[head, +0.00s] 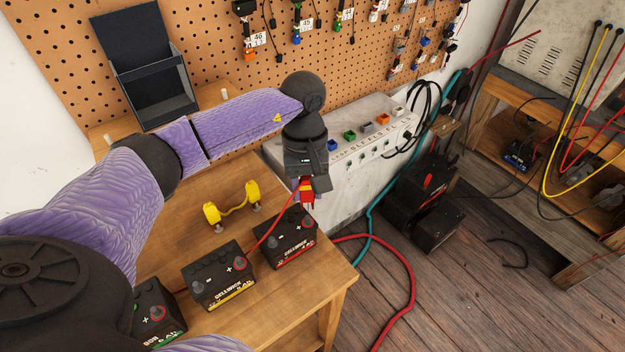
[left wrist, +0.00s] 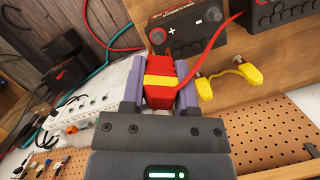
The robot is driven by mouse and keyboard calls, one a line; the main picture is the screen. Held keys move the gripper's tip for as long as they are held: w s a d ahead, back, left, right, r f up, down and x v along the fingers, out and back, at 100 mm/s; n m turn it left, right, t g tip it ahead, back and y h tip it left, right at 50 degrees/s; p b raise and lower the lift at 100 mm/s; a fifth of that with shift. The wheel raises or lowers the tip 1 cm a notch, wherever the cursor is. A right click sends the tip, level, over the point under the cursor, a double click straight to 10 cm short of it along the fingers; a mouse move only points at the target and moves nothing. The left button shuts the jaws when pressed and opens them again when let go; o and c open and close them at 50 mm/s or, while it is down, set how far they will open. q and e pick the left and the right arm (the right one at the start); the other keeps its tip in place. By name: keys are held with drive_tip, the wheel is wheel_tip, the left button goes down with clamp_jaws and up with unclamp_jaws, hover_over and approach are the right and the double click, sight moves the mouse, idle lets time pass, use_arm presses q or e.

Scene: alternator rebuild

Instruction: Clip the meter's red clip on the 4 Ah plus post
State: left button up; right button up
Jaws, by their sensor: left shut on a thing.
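My left gripper (head: 306,186) is shut on the red clip (head: 306,194), above the battery with the red stripe (head: 285,240). In the left wrist view the red clip (left wrist: 160,82), with a yellow band, sits between the two fingers, and a red lead runs from it. The clip's front end is close to that battery's red-ringed plus post (left wrist: 157,37); I cannot tell whether they touch. The minus post (left wrist: 213,14) is beside it. A yellow-striped battery (head: 218,275) and a green-striped battery (head: 156,310) stand nearer. I cannot read the capacity labels surely. My right gripper is not in view.
A yellow jumper with two clips (head: 230,203) lies on the wooden table behind the batteries. A white bench unit (head: 350,150) with coloured blocks stands beyond it, under the pegboard. Black units (head: 425,200) and red and teal cables lie past the table's right edge.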

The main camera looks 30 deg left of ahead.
sight(307, 199)
use_arm(q)
wheel_tip(307, 199, down, 2)
drive_tip(key=shift+f+b, duration=0.1)
drive_tip(key=shift+b, duration=0.25)
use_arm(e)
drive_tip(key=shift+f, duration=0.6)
use_arm(q)
drive_tip(key=shift+f+b, duration=1.05)
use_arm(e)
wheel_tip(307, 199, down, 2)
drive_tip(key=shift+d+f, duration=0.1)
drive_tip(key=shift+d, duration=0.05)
